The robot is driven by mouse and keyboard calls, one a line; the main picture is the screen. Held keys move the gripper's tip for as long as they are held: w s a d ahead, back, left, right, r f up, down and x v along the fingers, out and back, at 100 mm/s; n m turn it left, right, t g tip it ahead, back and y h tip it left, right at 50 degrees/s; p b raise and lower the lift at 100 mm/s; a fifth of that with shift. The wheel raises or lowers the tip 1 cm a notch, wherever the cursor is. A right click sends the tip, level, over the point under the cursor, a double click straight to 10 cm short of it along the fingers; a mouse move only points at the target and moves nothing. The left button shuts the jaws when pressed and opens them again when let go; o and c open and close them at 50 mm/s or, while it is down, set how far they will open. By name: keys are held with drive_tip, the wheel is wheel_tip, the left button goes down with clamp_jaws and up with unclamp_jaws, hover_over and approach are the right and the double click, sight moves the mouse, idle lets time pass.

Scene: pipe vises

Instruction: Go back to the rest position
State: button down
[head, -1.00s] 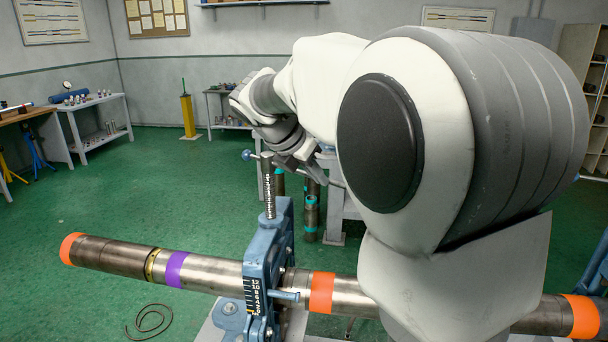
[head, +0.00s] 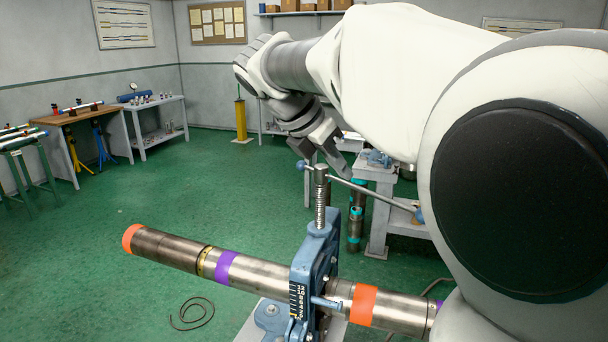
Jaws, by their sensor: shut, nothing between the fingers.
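My gripper (head: 338,166) is at the end of my arm, in the upper middle of the head view. It points down and to the right, just above and behind the top of the blue pipe vise (head: 318,255) in the picture. Its fingers look shut with nothing held. The vise has an upright threaded screw and a long bar handle (head: 375,193). A steel pipe (head: 265,275) with orange and purple bands runs through the vise. My arm hides the pipe's right part.
A workbench (head: 85,118) and a grey side table (head: 158,118) stand at the back left. A yellow post (head: 241,118) stands by the wall. Short pipes (head: 355,228) stand on the floor beside a grey stand (head: 378,215). A cable (head: 192,314) lies on the green floor, which is open at left.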

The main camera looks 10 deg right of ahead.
drive_tip(key=s+a+f+m+t+y, duration=0.1)
drive_tip(key=s+a+f+m+y, duration=0.2)
drive_tip(key=s+f+m, duration=0.3)
drive_tip(key=s+a+f+m+t+y, duration=0.1)
drive_tip(key=s+a+f+m+y, duration=0.2)
drive_tip(key=s+f+m, duration=0.4)
drive_tip(key=s+m+y, duration=0.1)
drive_tip(key=s+m, duration=0.7)
drive_tip(key=m, duration=0.1)
drive_tip(key=shift+s+f+m, duration=0.25)
drive_tip(key=shift+s+m, duration=0.05)
